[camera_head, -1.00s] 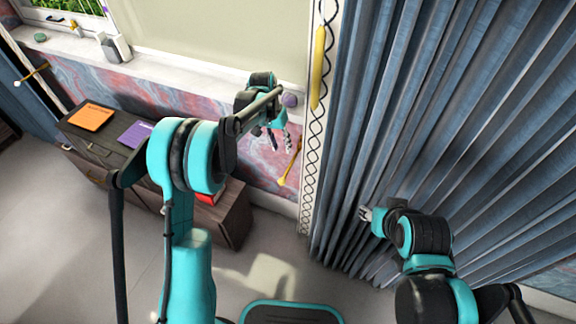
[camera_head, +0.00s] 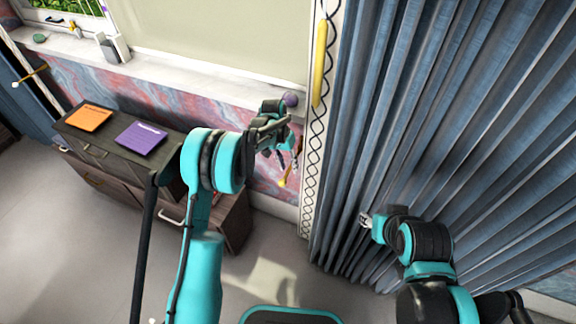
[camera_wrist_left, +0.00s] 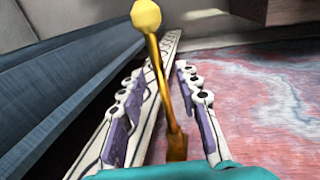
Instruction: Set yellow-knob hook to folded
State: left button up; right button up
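The yellow-knob hook (camera_head: 283,181) is on the marbled wall left of the curtain's patterned border. In the left wrist view its round yellow knob (camera_wrist_left: 146,16) tops a slim brass stem that sticks out from the wall at an angle. My left gripper (camera_head: 288,160) is at the hook. In the left wrist view its two fingers (camera_wrist_left: 160,95) are apart, with the stem between them and the knob beyond the tips. I cannot tell whether a finger touches the stem. My right gripper (camera_head: 364,220) is in front of the blue curtain, away from the hook; its fingers are too small to judge.
The blue curtain (camera_head: 400,130) hangs close on the right, with a yellow handle-like bar (camera_head: 320,62) on its border. A purple knob (camera_head: 291,100) is above my left gripper. A dark cabinet (camera_head: 90,150) with orange and purple notes stands left. Another brass hook (camera_head: 30,75) is far left.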

pick_arm(q)
grip_shut()
jog(key=shift+f, duration=0.1)
